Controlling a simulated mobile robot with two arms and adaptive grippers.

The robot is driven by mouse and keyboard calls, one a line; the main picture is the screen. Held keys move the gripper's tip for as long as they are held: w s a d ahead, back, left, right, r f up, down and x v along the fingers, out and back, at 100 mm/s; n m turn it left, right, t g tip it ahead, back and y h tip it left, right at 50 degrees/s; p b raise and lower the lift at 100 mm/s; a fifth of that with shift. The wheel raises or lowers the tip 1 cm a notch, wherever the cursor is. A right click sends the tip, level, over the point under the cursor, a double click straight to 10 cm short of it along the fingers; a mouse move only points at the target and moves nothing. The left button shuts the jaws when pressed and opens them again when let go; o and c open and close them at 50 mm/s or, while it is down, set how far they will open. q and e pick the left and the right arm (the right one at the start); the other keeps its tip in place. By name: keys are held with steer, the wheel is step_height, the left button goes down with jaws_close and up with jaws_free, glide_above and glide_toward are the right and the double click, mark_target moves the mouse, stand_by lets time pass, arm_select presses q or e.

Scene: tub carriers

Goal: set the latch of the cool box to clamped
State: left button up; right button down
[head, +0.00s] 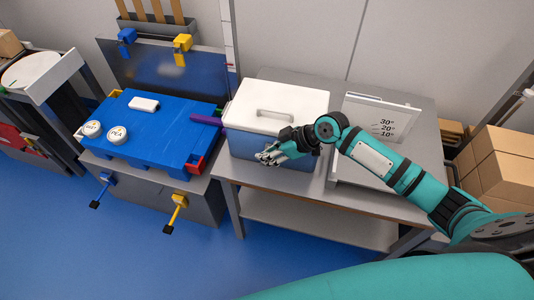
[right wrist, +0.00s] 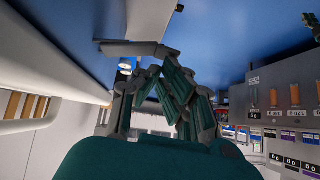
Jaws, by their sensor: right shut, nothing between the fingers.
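The cool box (head: 248,146) stands on a grey table, with a blue body and a white lid (head: 290,98) that lies closed on top. My right gripper (head: 268,157) is at the front face of the box, below the lid edge, with its fingers shut and empty. The latch is hidden behind the gripper in the head view. In the right wrist view, a grey bar (right wrist: 130,48) lies against the blue face beside the fingers (right wrist: 170,75); it may be the latch, but its setting is unclear. My left gripper is out of view.
A white angle board (head: 370,110) stands right of the cool box on the table (head: 300,188). Left is a blue panel (head: 165,133) with two white round pieces and a white block on it. Cardboard boxes (head: 495,155) are stacked at the right.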

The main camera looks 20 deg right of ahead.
steer(key=shift+f, duration=0.2)
steer(key=shift+s+a+f+n+t+h, duration=0.2)
steer(key=shift+f+n+t+h, duration=0.2)
steer(key=shift+t, duration=0.15)
steer(key=shift+s+a+f+n+t+h, duration=0.15)
steer(key=shift+f+n+t+h, duration=0.2)
steer(key=shift+t, duration=0.2)
steer(key=shift+d+f+n+t+h, duration=0.1)
steer(key=shift+f+n+t+h, duration=0.2)
steer(key=shift+f+t, duration=0.35)
steer(key=shift+f+n+t+h, duration=0.25)
steer(key=shift+f+n+t, duration=0.2)
steer(key=shift+f+t, duration=0.15)
steer(key=shift+w+f+n+t+h+b, duration=0.1)
steer(key=shift+f+n+t+h+b, duration=0.2)
steer(key=shift+f+t+b, duration=0.45)
steer(key=shift+w+d+f+n+t+b, duration=0.25)
steer(key=shift+n+t+b, duration=0.3)
steer(key=shift+b, duration=0.35)
steer(key=shift+w+d+f+n+t+h+b, duration=0.1)
steer(key=shift+w+f+n+t+h+b, duration=0.2)
steer(key=shift+t+b, duration=0.25)
steer(key=shift+w+d+f+n+t+h+b, duration=0.1)
steer(key=shift+f+n+t+h+b, duration=0.1)
steer(key=shift+n+t+b, duration=0.25)
steer(key=shift+w+d+f+b, duration=0.1)
steer(key=shift+w+d+b, duration=0.05)
steer(key=shift+b, duration=0.2)
steer(key=shift+w, duration=0.1)
